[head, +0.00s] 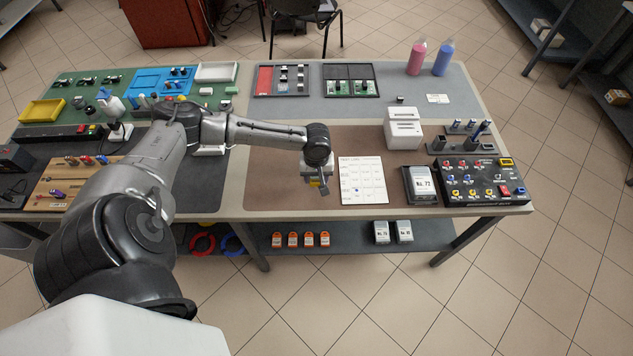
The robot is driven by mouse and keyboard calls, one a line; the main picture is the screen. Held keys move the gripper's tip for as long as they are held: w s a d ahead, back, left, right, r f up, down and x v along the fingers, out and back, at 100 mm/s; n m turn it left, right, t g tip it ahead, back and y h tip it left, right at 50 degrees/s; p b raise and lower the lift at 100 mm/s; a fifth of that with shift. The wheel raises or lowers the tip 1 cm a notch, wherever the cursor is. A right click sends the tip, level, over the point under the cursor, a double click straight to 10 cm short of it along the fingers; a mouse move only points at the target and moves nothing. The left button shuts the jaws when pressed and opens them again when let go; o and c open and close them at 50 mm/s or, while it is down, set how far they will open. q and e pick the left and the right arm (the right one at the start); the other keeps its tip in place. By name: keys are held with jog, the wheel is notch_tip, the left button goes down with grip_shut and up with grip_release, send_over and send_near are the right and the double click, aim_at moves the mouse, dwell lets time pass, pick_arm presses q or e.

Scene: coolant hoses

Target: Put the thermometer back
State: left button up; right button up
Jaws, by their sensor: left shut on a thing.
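My left gripper (317,178) points down over the brown mat, just left of the white printed sheet (362,180). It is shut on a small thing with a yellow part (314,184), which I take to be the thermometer. Most of the held thing is hidden by the gripper, and I cannot tell whether it touches the mat. My right gripper is not in view.
A white slotted box (404,128), a "No. 72" device (421,184) and a dark panel with coloured connectors (483,182) stand on the right. A pink bottle (416,58) and a blue bottle (443,58) stand at the back. The brown mat (275,180) is clear left of the gripper.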

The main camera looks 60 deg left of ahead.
aim_at(317, 178)
pick_arm(q)
notch_tip(317, 178, down, 3)
jog(key=shift+f+b, duration=0.2)
jog(key=shift+b, duration=0.15)
jog(key=shift+f, duration=0.1)
jog(key=shift+f, duration=0.1)
jog(key=o, duration=0.9)
jog(key=shift+o, duration=0.2)
